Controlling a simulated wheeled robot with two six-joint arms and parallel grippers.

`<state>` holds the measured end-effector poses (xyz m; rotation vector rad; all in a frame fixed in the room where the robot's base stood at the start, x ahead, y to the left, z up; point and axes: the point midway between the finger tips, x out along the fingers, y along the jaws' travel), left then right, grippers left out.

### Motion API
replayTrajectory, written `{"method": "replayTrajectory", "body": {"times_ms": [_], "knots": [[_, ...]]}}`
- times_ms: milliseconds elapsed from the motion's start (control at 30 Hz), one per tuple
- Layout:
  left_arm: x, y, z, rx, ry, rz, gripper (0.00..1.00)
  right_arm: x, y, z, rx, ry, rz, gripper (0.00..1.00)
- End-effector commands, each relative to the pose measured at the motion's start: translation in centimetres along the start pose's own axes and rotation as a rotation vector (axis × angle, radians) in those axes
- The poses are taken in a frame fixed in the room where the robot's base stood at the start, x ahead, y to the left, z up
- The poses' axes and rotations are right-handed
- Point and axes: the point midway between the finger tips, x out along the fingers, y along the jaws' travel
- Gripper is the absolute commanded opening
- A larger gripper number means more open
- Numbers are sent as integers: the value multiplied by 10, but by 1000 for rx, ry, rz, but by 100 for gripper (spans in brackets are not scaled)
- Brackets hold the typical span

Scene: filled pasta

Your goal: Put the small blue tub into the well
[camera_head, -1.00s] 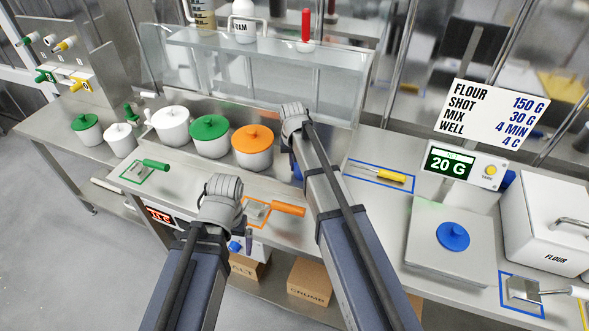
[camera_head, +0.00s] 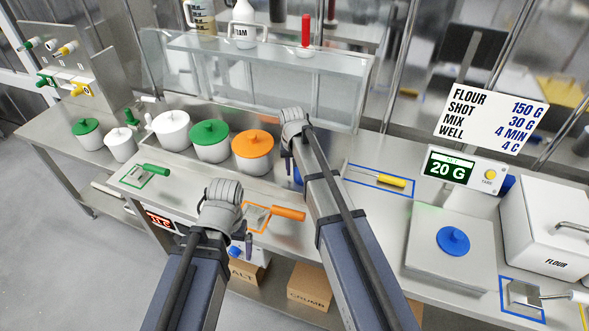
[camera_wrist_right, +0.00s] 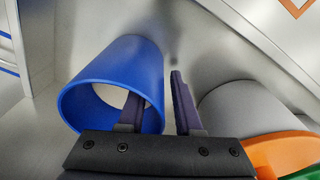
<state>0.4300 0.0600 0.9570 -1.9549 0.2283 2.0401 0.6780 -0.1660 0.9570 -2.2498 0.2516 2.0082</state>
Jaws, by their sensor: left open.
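The small blue tub (camera_wrist_right: 118,75) shows large in the right wrist view, its open mouth toward the camera. It appears to stand in the metal well, beside the grey tub with the orange lid. My right gripper (camera_wrist_right: 158,90) is open, with one finger inside the tub's mouth and the other outside, so the tub wall lies between them with a gap. In the head view the blue tub (camera_head: 297,174) is mostly hidden behind my right arm and gripper (camera_head: 288,165). My left gripper (camera_head: 248,245) is open and empty above the counter's front edge.
White, green-lidded (camera_head: 210,140) and orange-lidded (camera_head: 253,150) tubs stand in a row left of the blue one. A glass guard (camera_head: 280,85) rises behind. A blue lid (camera_head: 453,240) lies on the scale at right. An orange-handled scraper (camera_head: 288,213) lies in front.

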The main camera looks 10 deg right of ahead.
Motion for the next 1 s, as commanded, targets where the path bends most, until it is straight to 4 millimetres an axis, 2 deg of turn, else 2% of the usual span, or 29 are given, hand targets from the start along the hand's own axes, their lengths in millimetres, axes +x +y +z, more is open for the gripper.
{"method": "replayTrajectory", "body": {"times_ms": [267,800,1000], "knots": [[-28,-3,2,0,0,0,100,-28,0,0,0,0,0,33],[-109,-10,6,-1,0,1,100,-110,0,0,-1,0,0,33],[-120,-11,7,-6,0,1,100,-122,0,0,0,0,0,33]]}}
